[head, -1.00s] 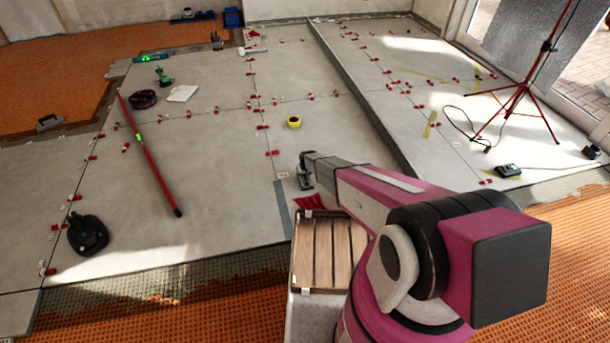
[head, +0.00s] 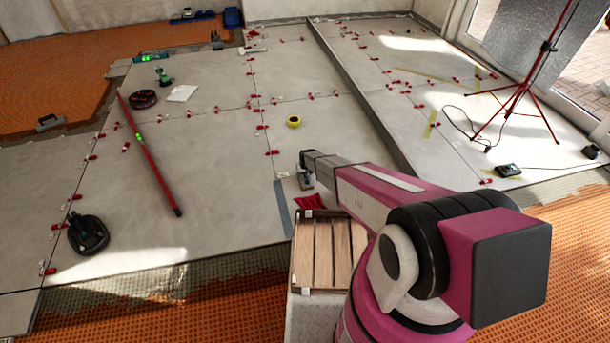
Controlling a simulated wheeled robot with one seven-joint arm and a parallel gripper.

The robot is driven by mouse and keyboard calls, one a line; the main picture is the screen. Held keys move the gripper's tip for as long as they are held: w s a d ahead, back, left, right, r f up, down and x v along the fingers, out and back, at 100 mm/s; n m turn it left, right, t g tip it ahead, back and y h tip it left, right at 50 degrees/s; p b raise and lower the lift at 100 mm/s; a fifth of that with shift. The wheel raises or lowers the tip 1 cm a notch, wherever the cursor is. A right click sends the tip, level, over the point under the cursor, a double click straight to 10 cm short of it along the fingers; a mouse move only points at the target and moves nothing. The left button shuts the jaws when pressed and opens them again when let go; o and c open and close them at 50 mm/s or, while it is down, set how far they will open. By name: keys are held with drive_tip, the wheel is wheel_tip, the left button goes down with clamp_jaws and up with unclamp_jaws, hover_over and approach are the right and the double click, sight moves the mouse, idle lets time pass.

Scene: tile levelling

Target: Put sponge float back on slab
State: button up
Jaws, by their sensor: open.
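My gripper (head: 306,179) points down at the end of my pink and white arm, low over the grey slab (head: 225,160), just beyond the wooden slatted crate. It is open, but small and partly covered by my wrist. I cannot make out a sponge float for certain. A small pale patch shows at the fingers, and I cannot tell whether it is the float or part of the gripper.
A wooden slatted crate top (head: 328,250) and red wedges (head: 309,202) lie just in front of my gripper. A red level (head: 150,158), a black suction lifter (head: 87,234) and yellow tape (head: 294,121) lie on the slabs. A red tripod (head: 520,92) stands right.

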drive_tip(key=v, duration=1)
drive_tip(key=shift+s+d+r, duration=0.1)
drive_tip(key=shift+s+r, duration=0.05)
drive_tip(key=shift+r, duration=0.1)
drive_tip(key=s+d+r+m+g, duration=0.1)
drive_tip(key=s+d+r, duration=0.6)
drive_tip(key=s+r, duration=0.3)
drive_tip(key=s+d+r+m+g, duration=0.1)
drive_tip(key=s+d+r, duration=0.7)
drive_tip(key=r, duration=0.6)
drive_tip(key=s+d+r+m+g, duration=0.1)
drive_tip(key=s+d+r, duration=0.6)
drive_tip(key=s+r, duration=0.5)
drive_tip(key=shift+s+d+h, duration=0.3)
drive_tip(key=shift+s+h, duration=0.1)
drive_tip(key=shift+s, duration=0.1)
